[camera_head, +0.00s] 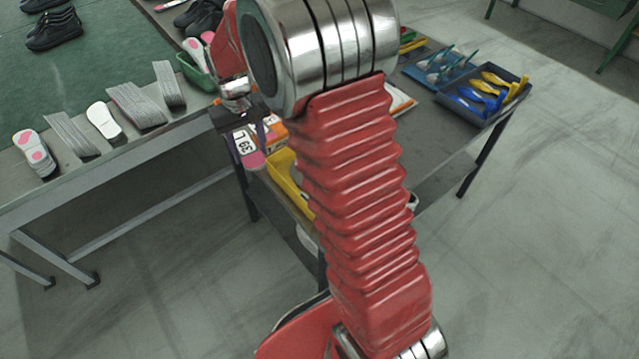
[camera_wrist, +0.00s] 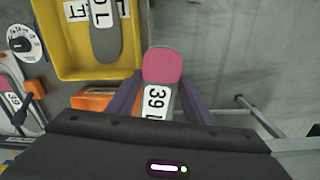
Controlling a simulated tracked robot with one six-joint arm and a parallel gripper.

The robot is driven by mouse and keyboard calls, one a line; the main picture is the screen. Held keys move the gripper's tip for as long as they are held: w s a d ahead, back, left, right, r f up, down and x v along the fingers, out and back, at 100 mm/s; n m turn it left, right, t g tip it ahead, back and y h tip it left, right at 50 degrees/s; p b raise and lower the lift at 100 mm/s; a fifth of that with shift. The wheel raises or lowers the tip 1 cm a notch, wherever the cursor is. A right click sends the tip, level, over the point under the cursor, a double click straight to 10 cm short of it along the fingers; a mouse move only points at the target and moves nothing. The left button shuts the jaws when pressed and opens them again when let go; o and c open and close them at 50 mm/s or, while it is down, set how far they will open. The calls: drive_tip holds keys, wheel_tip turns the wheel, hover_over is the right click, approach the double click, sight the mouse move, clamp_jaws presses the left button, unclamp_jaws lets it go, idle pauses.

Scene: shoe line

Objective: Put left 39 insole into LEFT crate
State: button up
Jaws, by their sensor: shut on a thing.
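My gripper (camera_wrist: 158,95) is shut on the left 39 insole (camera_wrist: 161,66), which sits between its two purple fingers. The insole has a pink pad at its end and a white "39 L" label; in the head view the label (camera_head: 243,142) shows beside the work table. The yellow crate (camera_wrist: 68,52) lies just beyond and left of the held insole in the wrist view, with a label partly cut off, ending in "FT". A grey insole (camera_wrist: 105,42) with a partly seen "L" label lies in it. In the head view my arm hides much of the crate (camera_head: 283,178).
An orange object (camera_wrist: 92,102) is close to the left finger. A white dial (camera_wrist: 20,43) stands left of the crate.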

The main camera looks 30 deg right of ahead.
drive_tip(key=shift+a, duration=0.2)
drive_tip(key=s+d+n, duration=0.1)
drive_tip(key=s+d, duration=0.6)
drive_tip(key=d, duration=0.3)
drive_tip(key=s+d, duration=0.8)
drive_tip(key=d, duration=0.3)
drive_tip(key=shift+s+d+r+n, duration=0.15)
drive_tip(key=shift+s+r+n, duration=0.05)
drive_tip(key=shift+r+n, duration=0.25)
drive_tip(key=shift+f, duration=0.1)
wheel_tip(320, 180, down, 6)
drive_tip(key=shift+f, duration=0.1)
drive_tip(key=shift+f, duration=1.8)
drive_tip(key=shift+f, duration=0.65)
